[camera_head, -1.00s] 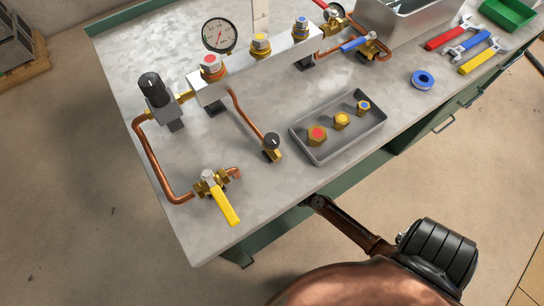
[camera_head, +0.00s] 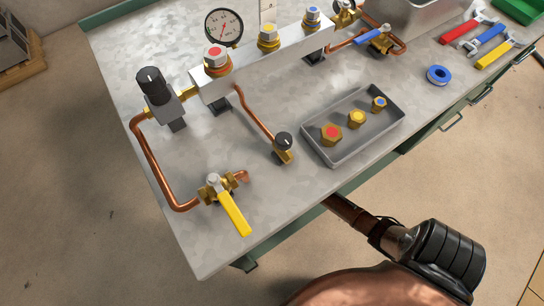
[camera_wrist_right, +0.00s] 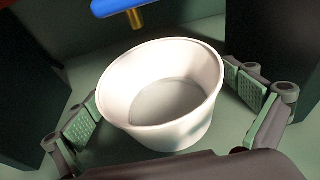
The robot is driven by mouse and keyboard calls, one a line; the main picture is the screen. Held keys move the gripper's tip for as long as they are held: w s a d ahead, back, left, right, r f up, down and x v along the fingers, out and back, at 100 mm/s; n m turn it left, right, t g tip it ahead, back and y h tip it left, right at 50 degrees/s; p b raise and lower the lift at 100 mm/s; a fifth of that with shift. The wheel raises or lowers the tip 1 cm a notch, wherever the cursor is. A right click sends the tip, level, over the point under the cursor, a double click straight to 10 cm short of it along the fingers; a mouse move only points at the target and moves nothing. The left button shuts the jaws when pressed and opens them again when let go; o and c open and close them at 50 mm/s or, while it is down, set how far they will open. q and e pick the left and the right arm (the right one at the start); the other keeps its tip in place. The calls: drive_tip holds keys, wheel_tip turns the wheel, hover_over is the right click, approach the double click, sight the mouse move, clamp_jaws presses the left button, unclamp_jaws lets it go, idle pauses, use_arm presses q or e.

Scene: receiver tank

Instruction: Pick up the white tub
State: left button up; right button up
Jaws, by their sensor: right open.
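The white tub (camera_wrist_right: 160,132) stands upright and looks empty in the right wrist view, on a green surface. My right gripper (camera_wrist_right: 163,92) is open, with one green-padded finger to the left of the tub and the other to the right. The tub sits between the fingers; a narrow gap seems to show on the left, and I cannot tell whether the right pad touches it. The tub and my right gripper do not show in the head view. My left gripper is not in view.
A blue part with a brass stem (camera_wrist_right: 125,10) hangs above the tub's far side. Dark panels (camera_wrist_right: 268,45) stand close on both sides. Above, the bench (camera_head: 295,215) holds a grey tray (camera_head: 340,158) with several brass caps, copper piping and a yellow-handled valve (camera_head: 233,213).

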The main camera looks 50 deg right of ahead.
drive_tip(key=shift+c, duration=0.4)
drive_tip(key=c, duration=0.9)
drive_tip(key=shift+c, duration=1.4)
drive_tip(key=shift+r, duration=0.15)
